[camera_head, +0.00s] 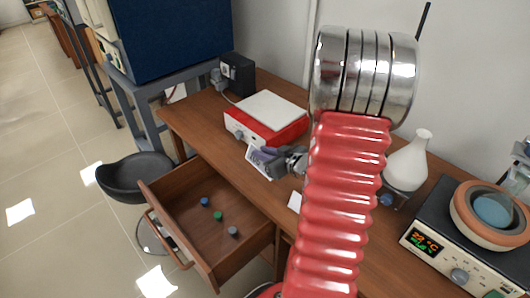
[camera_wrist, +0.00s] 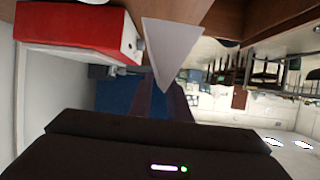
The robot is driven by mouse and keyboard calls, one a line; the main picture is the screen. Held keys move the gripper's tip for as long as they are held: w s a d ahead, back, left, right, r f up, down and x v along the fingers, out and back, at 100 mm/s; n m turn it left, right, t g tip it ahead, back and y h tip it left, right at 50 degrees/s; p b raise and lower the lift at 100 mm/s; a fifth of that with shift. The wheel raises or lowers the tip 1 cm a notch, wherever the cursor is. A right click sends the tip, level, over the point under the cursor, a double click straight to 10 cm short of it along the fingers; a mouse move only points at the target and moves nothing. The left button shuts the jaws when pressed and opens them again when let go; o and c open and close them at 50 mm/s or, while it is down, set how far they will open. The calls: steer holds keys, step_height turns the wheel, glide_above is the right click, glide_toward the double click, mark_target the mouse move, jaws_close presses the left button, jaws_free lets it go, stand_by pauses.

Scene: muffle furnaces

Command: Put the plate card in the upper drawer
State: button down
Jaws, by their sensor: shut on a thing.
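The plate card (camera_head: 259,165) is a pale, printed card held tilted at the desk's front edge, next to the open drawer. My gripper (camera_head: 275,156) is shut on it. In the wrist view the card (camera_wrist: 172,45) shows as a plain whitish shape beyond the gripper's fingertips (camera_wrist: 163,92). The upper drawer (camera_head: 178,187) is pulled out from the desk, below and to the left of my gripper. Inside lie a blue cap (camera_head: 204,202), a green cap (camera_head: 218,216) and a grey cap (camera_head: 233,231), with bare floor around them.
A red and white instrument (camera_head: 262,120) stands on the desk behind my gripper. A white flask (camera_head: 408,162) and a heating unit (camera_head: 440,245) stand to the right. A small white card (camera_head: 295,201) lies near the desk edge. A black stool (camera_head: 135,176) stands left of the drawer.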

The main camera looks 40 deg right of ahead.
stand_by(0.4)
steer(key=shift+w+a+r, duration=0.1)
steer(key=shift+w+a, duration=0.15)
steer(key=shift+w, duration=0.05)
steer(key=w+a+r, duration=0.2)
steer(key=w+a, duration=0.3)
steer(key=a, duration=0.5)
steer(key=w+a+r, duration=0.1)
steer(key=w+a, duration=0.3)
steer(key=a, duration=0.6)
steer(key=w+a+r, duration=0.2)
steer(key=w+a, duration=0.3)
steer(key=a, duration=0.5)
steer(key=shift+w+a+r, duration=0.25)
steer(key=shift+w+r, duration=0.05)
steer(key=shift+r, duration=0.05)
